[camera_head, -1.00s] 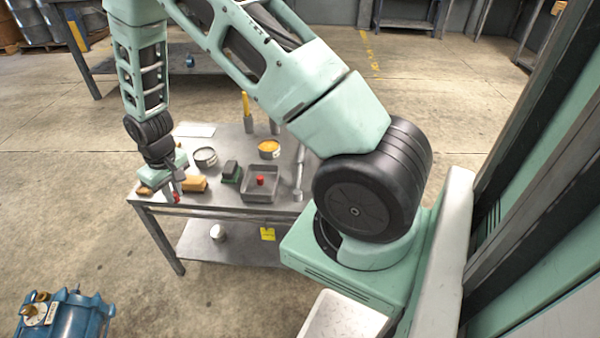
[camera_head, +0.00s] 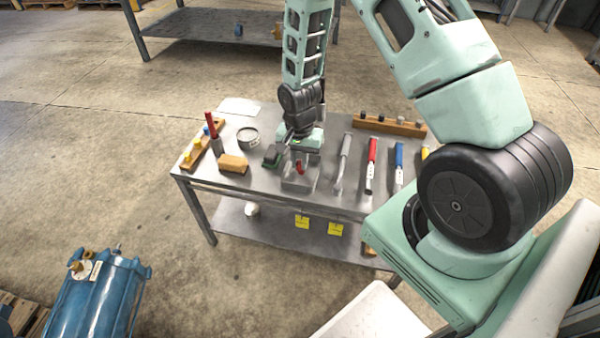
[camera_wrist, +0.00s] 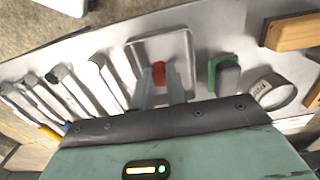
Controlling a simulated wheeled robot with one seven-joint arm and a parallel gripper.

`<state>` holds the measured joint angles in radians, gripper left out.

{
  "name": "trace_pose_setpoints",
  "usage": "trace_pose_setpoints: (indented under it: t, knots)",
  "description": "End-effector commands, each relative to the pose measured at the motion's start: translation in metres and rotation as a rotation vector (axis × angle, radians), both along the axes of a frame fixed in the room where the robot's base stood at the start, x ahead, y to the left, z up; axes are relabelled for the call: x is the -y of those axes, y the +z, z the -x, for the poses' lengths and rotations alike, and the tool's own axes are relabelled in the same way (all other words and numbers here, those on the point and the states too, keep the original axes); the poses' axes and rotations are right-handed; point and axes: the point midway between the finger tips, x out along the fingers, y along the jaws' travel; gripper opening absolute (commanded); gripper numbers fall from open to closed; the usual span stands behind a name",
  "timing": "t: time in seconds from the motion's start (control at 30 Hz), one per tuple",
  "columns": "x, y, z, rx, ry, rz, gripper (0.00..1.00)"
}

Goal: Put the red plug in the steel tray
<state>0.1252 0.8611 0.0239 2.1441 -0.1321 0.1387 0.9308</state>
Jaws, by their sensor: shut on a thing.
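The red plug (camera_head: 299,168) is between the fingertips of my gripper (camera_head: 299,165), which is shut on it. In the wrist view the red plug (camera_wrist: 159,73) shows between the two finger ends of my gripper (camera_wrist: 160,80). The steel tray (camera_head: 288,186) is a shallow open grey tray near the table's front edge. In the wrist view the plug lies within the outline of the steel tray (camera_wrist: 135,45). I cannot tell whether the plug touches the tray's floor. My gripper hides part of the tray.
A green block (camera_head: 272,156), a sponge-like tan block (camera_head: 233,164) and a grey can (camera_head: 248,137) stand left of the tray. Red-handled (camera_head: 371,165) and blue-handled (camera_head: 398,165) tools lie to the right. A wooden rack (camera_head: 390,125) stands at the back right.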

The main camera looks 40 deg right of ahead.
Motion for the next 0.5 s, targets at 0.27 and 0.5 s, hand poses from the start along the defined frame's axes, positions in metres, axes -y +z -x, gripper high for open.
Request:
trace_pose_setpoints:
  t: [0.27, 0.5]
  knots:
    - [0.0, -0.027, 0.001, -0.002, 0.001, 0.0, 0.0]
    - [0.0, -0.046, -0.001, 0.001, 0.001, 0.0, 0.0]
